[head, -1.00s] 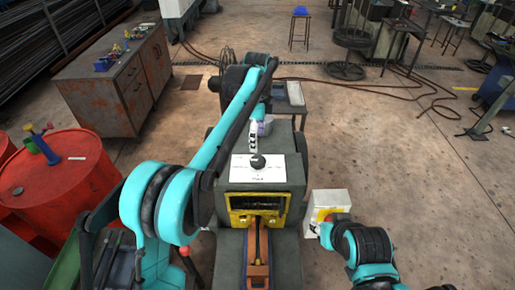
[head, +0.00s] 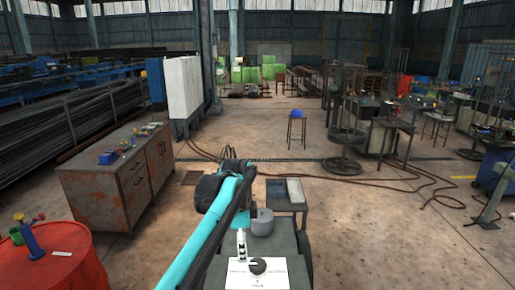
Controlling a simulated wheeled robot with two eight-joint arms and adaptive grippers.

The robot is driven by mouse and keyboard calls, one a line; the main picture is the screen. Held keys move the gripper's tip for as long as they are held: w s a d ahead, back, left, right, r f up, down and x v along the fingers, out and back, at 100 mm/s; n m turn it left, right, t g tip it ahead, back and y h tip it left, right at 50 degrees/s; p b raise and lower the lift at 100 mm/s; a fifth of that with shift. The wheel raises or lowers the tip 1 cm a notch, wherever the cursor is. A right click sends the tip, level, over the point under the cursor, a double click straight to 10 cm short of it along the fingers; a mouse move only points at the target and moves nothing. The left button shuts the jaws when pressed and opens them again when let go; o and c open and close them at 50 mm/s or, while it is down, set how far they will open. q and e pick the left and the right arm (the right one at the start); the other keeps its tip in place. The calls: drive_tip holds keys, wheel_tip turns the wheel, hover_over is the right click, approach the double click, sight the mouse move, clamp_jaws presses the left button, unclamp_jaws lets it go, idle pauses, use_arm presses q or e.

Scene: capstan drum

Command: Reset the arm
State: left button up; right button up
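My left arm reaches from the bottom of the head view up to the far side of the grey machine (head: 285,243). Its gripper is hidden behind the arm's own dark wrist joint, so its fingers do not show. A grey drum (head: 262,222) stands on top of the machine, just right of my arm. A white panel (head: 257,274) with a black knob (head: 258,266) lies on the machine's near top. A small white-and-black item (head: 241,243) stands between the panel and the drum. My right arm and gripper are out of the picture.
A small table with trays (head: 286,193) stands behind the machine. A rusty cabinet (head: 120,178) and a red barrel (head: 58,258) stand at left. Dark red hoses (head: 400,183) lie across the floor behind. A blue stool (head: 296,127) stands farther back. The floor at right is mostly clear.

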use_arm(q)
drive_tip(key=s+a+f+n+t+b, duration=0.2)
drive_tip(key=s+a+f+n+b, duration=0.2)
drive_tip(key=s+f, duration=0.4)
drive_tip(key=s+a+f+n+t+b, duration=0.2)
drive_tip(key=s+a+f+n+b, duration=0.2)
drive_tip(key=s+f+n, duration=0.3)
drive_tip(key=s+a+f+n+t+b, duration=0.2)
drive_tip(key=s+a+f+n+b, duration=0.3)
drive_tip(key=s+f, duration=0.4)
drive_tip(key=shift+s+a+f+n, duration=0.25)
drive_tip(key=shift+s+f+n, duration=0.1)
drive_tip(key=shift+s+n, duration=0.2)
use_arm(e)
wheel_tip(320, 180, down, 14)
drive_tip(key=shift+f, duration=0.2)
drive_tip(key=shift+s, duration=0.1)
